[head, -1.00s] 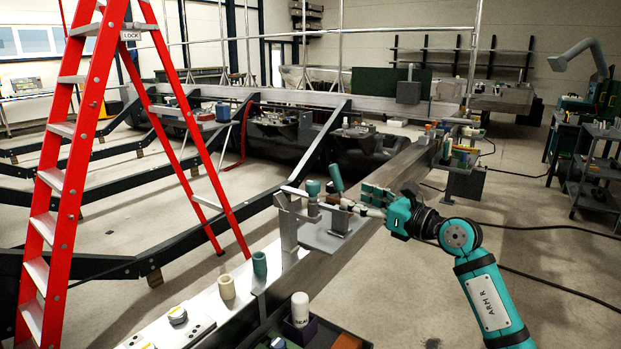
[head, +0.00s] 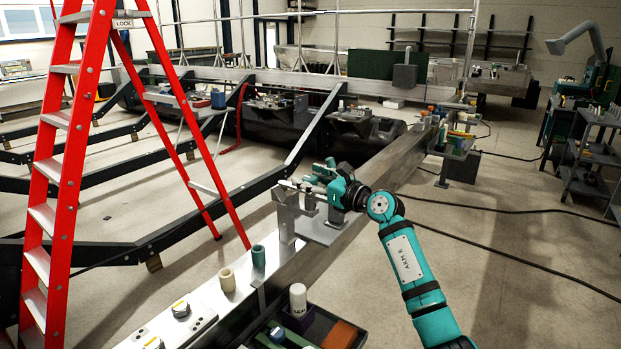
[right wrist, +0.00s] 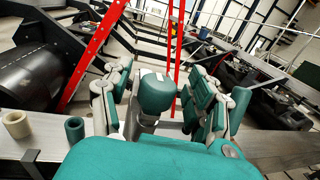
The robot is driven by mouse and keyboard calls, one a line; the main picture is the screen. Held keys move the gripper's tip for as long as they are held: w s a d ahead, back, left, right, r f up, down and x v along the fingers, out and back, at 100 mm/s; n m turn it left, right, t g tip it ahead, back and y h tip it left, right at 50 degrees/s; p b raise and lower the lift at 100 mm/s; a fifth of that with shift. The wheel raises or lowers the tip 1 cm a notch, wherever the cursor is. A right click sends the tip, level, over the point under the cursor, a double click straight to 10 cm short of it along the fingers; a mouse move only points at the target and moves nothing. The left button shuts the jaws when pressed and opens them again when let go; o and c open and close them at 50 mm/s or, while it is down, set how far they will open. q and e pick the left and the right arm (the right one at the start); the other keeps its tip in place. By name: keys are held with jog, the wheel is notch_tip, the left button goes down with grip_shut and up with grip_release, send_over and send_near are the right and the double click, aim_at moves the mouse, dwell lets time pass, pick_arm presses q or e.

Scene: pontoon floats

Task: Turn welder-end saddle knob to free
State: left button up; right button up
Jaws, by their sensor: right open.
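The saddle bracket (head: 318,231) is a grey metal plate with an upright, fixed on the long steel beam. A teal-capped knob (right wrist: 156,92) on a grey post stands upright in the right wrist view, between the fingers of my right gripper (right wrist: 160,98). The fingers are spread, one on each side, with gaps between them and the knob. In the head view my right gripper (head: 311,182) is over the bracket and largely hides the knob. The second teal handle of the bracket cannot be made out behind the gripper. My left gripper is not in view.
A beige cup (head: 227,280) and a dark teal cup (head: 258,256) stand on the beam's near side. A dark tray (head: 375,334) holds a white bottle (head: 298,299). A red ladder (head: 75,150) stands left. Open floor lies to the right; cables cross it.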

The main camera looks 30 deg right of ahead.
jog(key=c, duration=1.2)
grip_shut()
jog(key=shift+w+f, duration=0.1)
jog(key=shift+f, duration=0.05)
